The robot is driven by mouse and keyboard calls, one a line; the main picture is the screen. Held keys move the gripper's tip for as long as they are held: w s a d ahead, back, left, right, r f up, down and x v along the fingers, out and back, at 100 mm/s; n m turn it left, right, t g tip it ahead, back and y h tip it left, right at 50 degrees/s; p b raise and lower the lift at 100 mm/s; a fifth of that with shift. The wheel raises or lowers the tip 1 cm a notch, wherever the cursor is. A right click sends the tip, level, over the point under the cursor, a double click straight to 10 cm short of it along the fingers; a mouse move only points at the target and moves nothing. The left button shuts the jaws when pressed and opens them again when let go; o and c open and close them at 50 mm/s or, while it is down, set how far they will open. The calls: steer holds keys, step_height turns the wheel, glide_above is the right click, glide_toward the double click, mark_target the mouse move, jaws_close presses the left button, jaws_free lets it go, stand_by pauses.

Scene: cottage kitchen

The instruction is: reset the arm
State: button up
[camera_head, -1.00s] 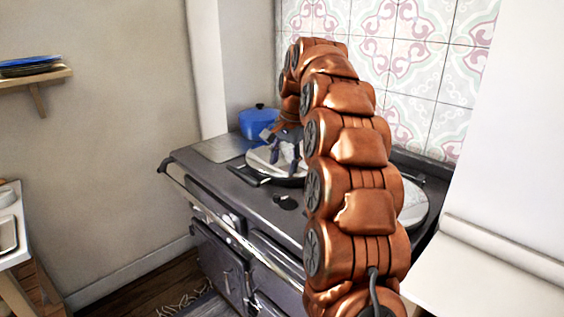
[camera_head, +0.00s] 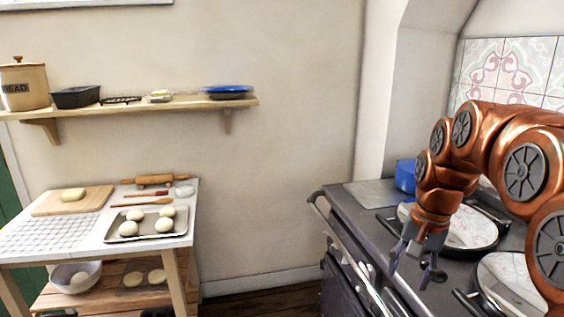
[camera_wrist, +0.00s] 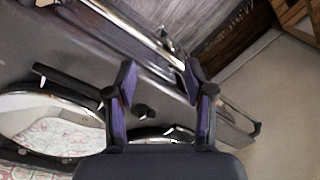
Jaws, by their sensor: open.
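My gripper (camera_head: 416,265) is at the end of my copper arm on the right of the head view, above the front part of the dark range cooker (camera_head: 350,215). Its fingers point down and stand apart with nothing between them. In the wrist view my gripper (camera_wrist: 158,85) shows two purple-padded fingers spread wide over the cooker's front edge and rail. The arm is bent and reaches over the hotplates.
Round hotplate lids (camera_head: 468,228) and a blue pot (camera_head: 405,176) are on the cooker. On the left, a work table (camera_head: 185,228) holds a tray (camera_head: 122,236) of dough balls and a rolling pin (camera_head: 155,180). A shelf (camera_head: 180,103) hangs above. Floor shows between table and cooker.

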steer(key=s+a+f+n, duration=0.2)
steer(key=s+f, duration=0.1)
steer(key=s, duration=0.5)
steer(key=s+a+f+n+g+p, duration=0.1)
steer(key=s+a+f+n, duration=0.1)
steer(key=s, duration=0.7)
steer(key=s+a+f+n+g+h+p, duration=0.1)
steer(key=s+a+f+n, duration=0.1)
steer(key=s, duration=0.7)
steer(key=shift+s+a+f+n, duration=0.25)
steer(key=shift+a+f+n, duration=0.2)
steer(key=shift+f, duration=0.45)
steer(key=shift+c, duration=0.8)
steer(key=shift+d, duration=0.15)
steer(key=shift+c, duration=0.3)
